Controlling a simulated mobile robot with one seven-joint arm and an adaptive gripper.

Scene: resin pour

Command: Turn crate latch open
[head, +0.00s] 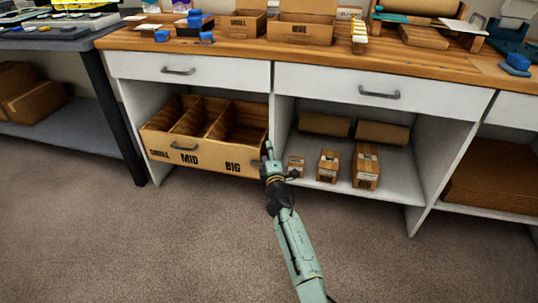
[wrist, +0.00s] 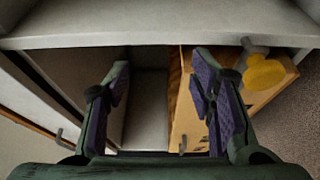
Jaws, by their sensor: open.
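The wooden crate (head: 218,163) sits in the left lower bay of the cabinet, its front marked MID and BIG, with a dark handle. In the wrist view its front panel (wrist: 262,104) is on the right. A yellow knob on a grey mount, which looks like the latch (wrist: 265,73), is at the panel's upper end there. My gripper (head: 268,150) is by the crate's right end. In the wrist view my gripper (wrist: 163,82) is open and empty between its fingers. The right finger is near the latch; I cannot tell whether they touch.
A white divider panel (wrist: 150,32) crosses the top of the wrist view, close to the fingers. Small boxes (head: 328,165) stand in the bay to the right. White drawers (head: 190,70) are above the crate. The carpet in front is clear.

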